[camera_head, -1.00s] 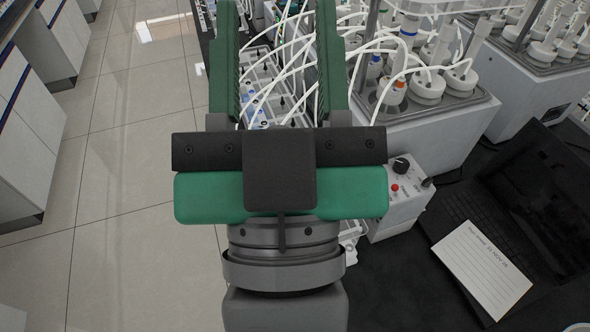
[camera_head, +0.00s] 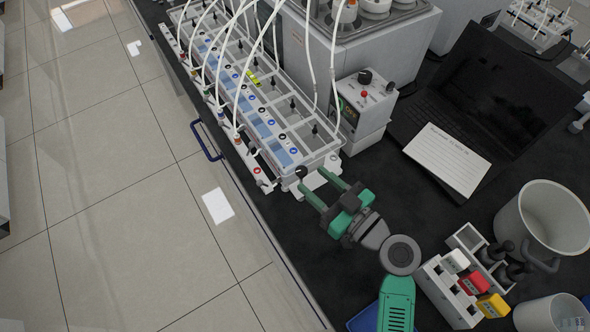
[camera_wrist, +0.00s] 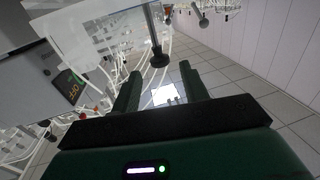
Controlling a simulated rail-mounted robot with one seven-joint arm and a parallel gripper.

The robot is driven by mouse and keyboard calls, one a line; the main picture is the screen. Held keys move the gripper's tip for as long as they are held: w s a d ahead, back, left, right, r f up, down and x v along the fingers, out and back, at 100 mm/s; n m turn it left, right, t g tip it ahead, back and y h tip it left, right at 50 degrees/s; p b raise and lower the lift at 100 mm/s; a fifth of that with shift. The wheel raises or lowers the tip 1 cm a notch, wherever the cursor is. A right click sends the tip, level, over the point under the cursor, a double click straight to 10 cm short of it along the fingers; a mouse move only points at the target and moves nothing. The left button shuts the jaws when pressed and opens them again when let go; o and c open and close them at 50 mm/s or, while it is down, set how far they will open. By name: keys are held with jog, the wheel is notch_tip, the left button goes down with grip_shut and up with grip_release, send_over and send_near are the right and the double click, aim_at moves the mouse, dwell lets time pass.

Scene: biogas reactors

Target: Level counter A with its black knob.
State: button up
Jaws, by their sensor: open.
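A long counter (camera_head: 285,150) with a white frame, clear cells and blue patches runs along the bench's left edge. No letter A is readable on it. A black knob (camera_head: 302,172) stands at its near end, on a white foot. In the wrist view the knob (camera_wrist: 160,59) appears on a dark stem just beyond the fingertips. My gripper (camera_head: 312,180) is open and empty at this near end. Its two green fingers point toward the knob, which seems just ahead of them, apart from both. Any level indicator is too small to make out.
A white control box (camera_head: 365,103) with a dark dial stands right of the counter. A laptop (camera_head: 490,85) with a paper card (camera_head: 447,160) lies further right. A bucket (camera_head: 545,215) and a rack of coloured items (camera_head: 470,285) are at lower right. White tubes arch over the counter.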

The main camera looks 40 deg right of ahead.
aim_at(305, 174)
jog(key=w, duration=0.5)
jog(key=shift+w, duration=0.1)
jog(key=c, duration=0.9)
